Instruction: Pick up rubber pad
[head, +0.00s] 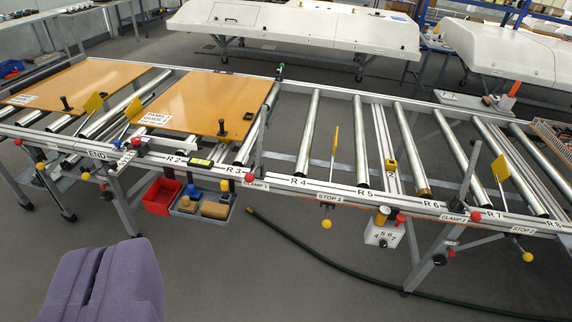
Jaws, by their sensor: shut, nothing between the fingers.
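My gripper (106,252) shows at the lower left as two thick purple fingers pressed together, with only a dark seam between them. It is empty and in front of the roller conveyor (345,197), apart from it. I cannot pick out a rubber pad for certain. A grey bin (186,211) hangs under the conveyor's front rail and holds a tan block (215,210) and other small items; any of these may or may not be the pad. A small black piece (248,116) lies at the right edge of the wooden panel (205,98).
A red bin (160,196) hangs beside the grey bin. Knobs, yellow flags and a switch box (383,233) stick out along the front rail. A dark hose (330,268) lies on the floor. The grey floor in front is mostly clear.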

